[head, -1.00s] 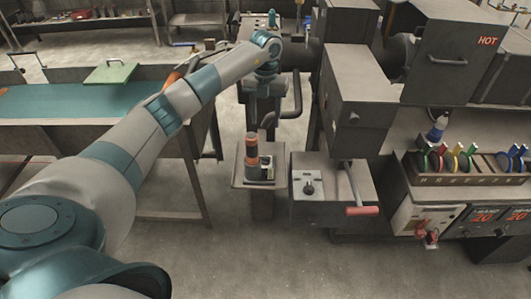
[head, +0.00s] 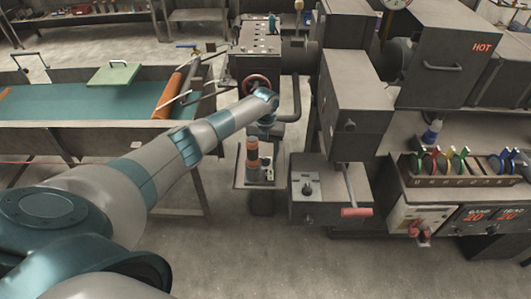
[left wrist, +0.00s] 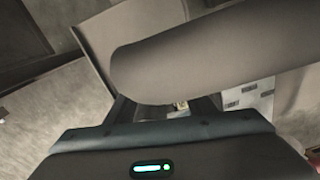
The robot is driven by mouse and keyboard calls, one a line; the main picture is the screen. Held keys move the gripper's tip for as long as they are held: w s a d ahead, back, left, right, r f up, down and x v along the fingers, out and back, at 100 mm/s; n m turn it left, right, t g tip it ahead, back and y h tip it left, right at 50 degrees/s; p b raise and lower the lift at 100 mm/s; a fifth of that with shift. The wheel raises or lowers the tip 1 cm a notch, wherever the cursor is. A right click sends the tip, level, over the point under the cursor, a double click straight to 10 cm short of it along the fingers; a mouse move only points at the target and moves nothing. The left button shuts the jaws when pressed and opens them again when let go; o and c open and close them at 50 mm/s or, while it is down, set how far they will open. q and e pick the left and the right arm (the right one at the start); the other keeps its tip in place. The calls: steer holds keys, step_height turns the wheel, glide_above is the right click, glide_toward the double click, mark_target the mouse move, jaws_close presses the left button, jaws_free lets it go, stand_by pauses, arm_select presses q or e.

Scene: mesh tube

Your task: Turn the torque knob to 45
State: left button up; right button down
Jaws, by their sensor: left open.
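A dark knob (head: 307,189) with a pale dial plate sits on top of the grey box right of centre in the head view. Its label and setting are too small to read, so I cannot tell whether it is the torque knob. My left gripper (head: 265,140) hangs from the wrist, left of this knob and apart from it, near a small stand. In the left wrist view my left gripper (left wrist: 165,109) is open. A thick grey tube crosses in front and hides most of the space between the fingers. My right gripper is not in view.
A bar with a red grip (head: 356,211) sticks out beside the knob's box. An orange-and-dark cylinder (head: 252,152) stands on the small stand (head: 241,184). A red handwheel (head: 257,84) is behind my wrist. The floor in front is clear.

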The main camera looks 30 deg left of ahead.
arm_select(q)
steer(key=shift+f, duration=0.7)
steer(key=c, duration=1.1)
steer(key=shift+o, duration=0.4)
steer(key=shift+a+f+m+b, duration=0.15)
steer(key=shift+m+b, duration=0.15)
steer(key=shift+b, duration=0.15)
steer(key=m+b, duration=0.3)
steer(key=b, duration=0.1)
steer(key=shift+m+b, duration=0.3)
steer(key=shift+b, duration=0.1)
steer(key=shift+m+b, duration=0.5)
steer(key=shift+r, duration=0.2)
